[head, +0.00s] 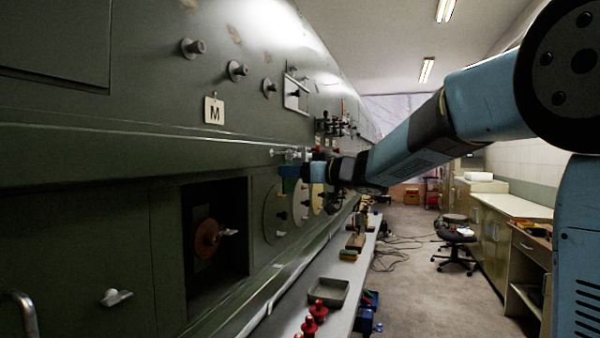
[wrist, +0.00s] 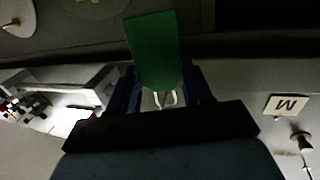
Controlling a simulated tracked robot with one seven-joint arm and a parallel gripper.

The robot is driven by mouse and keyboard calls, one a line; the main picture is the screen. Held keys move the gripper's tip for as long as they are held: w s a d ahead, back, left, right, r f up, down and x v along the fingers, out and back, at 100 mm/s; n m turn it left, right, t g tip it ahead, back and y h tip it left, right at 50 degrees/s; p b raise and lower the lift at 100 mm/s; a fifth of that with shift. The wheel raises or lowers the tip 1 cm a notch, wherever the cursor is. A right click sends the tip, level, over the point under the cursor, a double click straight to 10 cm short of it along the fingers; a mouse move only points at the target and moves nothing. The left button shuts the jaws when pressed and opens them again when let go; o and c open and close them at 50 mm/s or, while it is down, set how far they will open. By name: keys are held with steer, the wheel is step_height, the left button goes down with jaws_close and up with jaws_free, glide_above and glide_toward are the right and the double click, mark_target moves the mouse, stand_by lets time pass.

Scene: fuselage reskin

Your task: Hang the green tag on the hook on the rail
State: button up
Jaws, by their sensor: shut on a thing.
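The green tag (wrist: 152,52) is a flat plate between the two fingers of my gripper (wrist: 160,82) in the wrist view, jutting out past them. My gripper is shut on it. A pale two-pronged wire shows at the tag's near end; I cannot tell whether it belongs to the tag or is a hook. In the head view my gripper (head: 306,172) is close to the green wall, and the tag (head: 288,171) is a small green patch at its left. Small metal fittings (head: 285,152) stick out just above it. Whether the tag touches any hook is unclear.
A white M placard (head: 214,110) hangs on the wall to the left; it also shows in the wrist view (wrist: 287,105). Several knobs (head: 237,71) protrude from the wall. A bench with a grey tray (head: 328,291) runs below.

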steer(key=o, duration=1.1)
steer(key=shift+d, duration=0.15)
steer(key=s+d+m+t+h, duration=0.3)
steer(key=s+d+h, duration=0.1)
steer(key=d, duration=0.6)
steer(key=s+d+m+t+h, duration=0.4)
steer(key=d+h, duration=0.1)
steer(key=d, duration=0.5)
steer(key=s+d+f+m+g+h, duration=0.2)
steer(key=s+d+f+m+h, duration=0.1)
steer(key=s+d+f+h, duration=0.25)
steer(key=s+f+g, duration=0.3)
steer(key=s+f, duration=0.2)
steer(key=s, duration=0.2)
steer(key=s+a+f+g, duration=0.1)
steer(key=s+f+g, duration=0.2)
steer(key=s+f, duration=0.3)
steer(key=s+f+m+g, duration=0.1)
steer(key=s+f+g, duration=0.2)
steer(key=s+f, duration=0.3)
steer(key=shift+s+a+g, duration=0.2)
steer(key=shift+s+g, duration=0.2)
steer(key=shift+s, duration=0.4)
